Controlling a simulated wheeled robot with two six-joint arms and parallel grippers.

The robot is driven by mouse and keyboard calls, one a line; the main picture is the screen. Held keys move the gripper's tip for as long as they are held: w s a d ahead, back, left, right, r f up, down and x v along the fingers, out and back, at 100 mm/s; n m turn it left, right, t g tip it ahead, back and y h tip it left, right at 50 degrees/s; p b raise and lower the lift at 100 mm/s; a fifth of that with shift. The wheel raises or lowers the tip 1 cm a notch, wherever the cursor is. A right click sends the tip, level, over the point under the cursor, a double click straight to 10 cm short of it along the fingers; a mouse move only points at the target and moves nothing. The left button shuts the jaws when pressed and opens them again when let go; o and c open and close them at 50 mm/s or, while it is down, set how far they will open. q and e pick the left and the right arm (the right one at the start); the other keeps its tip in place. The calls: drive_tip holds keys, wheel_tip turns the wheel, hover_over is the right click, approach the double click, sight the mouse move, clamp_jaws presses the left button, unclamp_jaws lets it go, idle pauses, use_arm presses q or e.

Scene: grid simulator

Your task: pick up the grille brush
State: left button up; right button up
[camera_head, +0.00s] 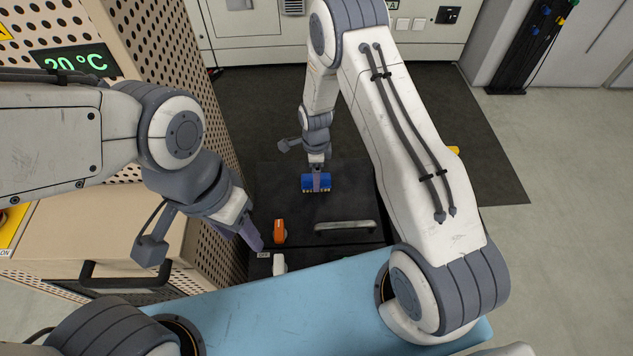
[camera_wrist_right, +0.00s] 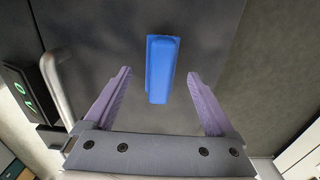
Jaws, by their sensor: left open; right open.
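The grille brush (camera_head: 316,183) is blue with a tan bristle edge and lies on the dark top of a cabinet in the head view. In the right wrist view its blue back (camera_wrist_right: 161,69) shows as a long block between and beyond the fingertips. My right gripper (camera_wrist_right: 160,90) is open, its two purple fingers apart on either side, with no contact visible. In the head view the right gripper (camera_head: 317,174) is right over the brush and partly covers it. My left gripper (camera_head: 252,235) is empty, well to the left and nearer.
An orange switch handle (camera_head: 280,231) and a grey bar handle (camera_head: 345,226) are on the dark cabinet's near side. A perforated beige cabinet (camera_head: 175,60) with a green display stands at the left. Dark floor matting (camera_head: 440,110) lies at the right.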

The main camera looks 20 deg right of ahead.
wheel_tip(320, 180, down, 3)
drive_tip(key=shift+f, duration=0.15)
drive_tip(key=shift+c, duration=0.3)
clamp_jaws()
drive_tip(key=shift+r, duration=0.55)
drive_tip(key=r, duration=0.3)
drive_tip(key=shift+s+d+r, duration=0.4)
drive_tip(key=s+d+r+p, duration=0.1)
drive_tip(key=s+d+r, duration=0.5)
drive_tip(key=s, duration=0.2)
drive_tip(key=shift+d, duration=0.35)
